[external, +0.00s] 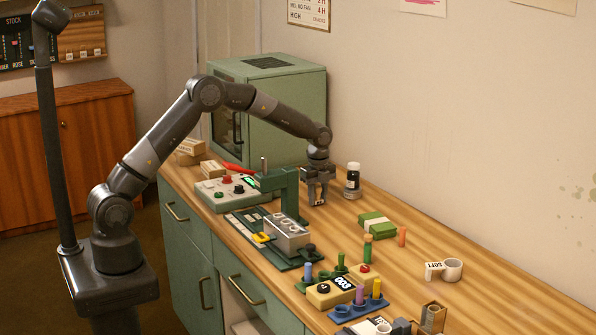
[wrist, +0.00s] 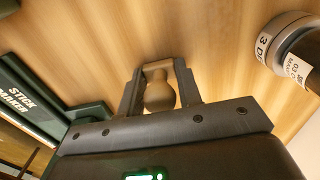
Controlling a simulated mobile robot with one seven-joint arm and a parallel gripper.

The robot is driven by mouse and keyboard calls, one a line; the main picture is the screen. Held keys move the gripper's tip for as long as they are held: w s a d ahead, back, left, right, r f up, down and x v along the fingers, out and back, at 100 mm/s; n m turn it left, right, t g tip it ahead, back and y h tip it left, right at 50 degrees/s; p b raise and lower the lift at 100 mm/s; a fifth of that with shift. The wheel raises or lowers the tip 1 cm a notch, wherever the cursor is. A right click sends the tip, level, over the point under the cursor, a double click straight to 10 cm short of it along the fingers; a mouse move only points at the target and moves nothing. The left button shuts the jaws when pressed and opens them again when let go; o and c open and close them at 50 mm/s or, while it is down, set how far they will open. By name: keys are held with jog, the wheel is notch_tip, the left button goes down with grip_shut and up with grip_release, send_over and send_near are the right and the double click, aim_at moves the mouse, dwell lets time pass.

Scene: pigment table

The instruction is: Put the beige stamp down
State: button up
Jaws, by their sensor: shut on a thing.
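The beige stamp (wrist: 160,92) shows in the wrist view as a rounded beige handle between the two fingers of my gripper (wrist: 160,84). My gripper is shut on it. In the external view my gripper (external: 318,202) points down at the back part of the wooden table (external: 470,300), to the right of the green press. The stamp is hard to make out there, and I cannot tell whether its base touches the table.
The green press (external: 283,180) stands close to the left. A green bundle (external: 377,226) and a tape roll (external: 452,270) lie further right.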

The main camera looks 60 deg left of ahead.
jog(key=shift+f, duration=0.15)
jog(key=o, duration=1)
jog(key=shift+c, duration=0.2)
notch_tip(320, 180, up, 12)
jog(key=shift+r, duration=0.1)
jog(key=s+r+n+t, duration=0.1)
jog(key=s+r+n, duration=0.3)
jog(key=s+r, duration=0.45)
jog(key=s+r+n+t, duration=0.2)
jog(key=s+r+n, duration=0.3)
jog(key=s, duration=0.6)
jog(key=s+a+f+n+t, duration=0.1)
jog(key=s+n, duration=0.3)
jog(key=s, duration=0.8)
jog(key=s+a+f+n+t, duration=0.1)
jog(key=s+n, duration=0.4)
jog(key=s, duration=0.7)
jog(key=shift+f+t, duration=0.3)
jog(key=shift+f, duration=0.2)
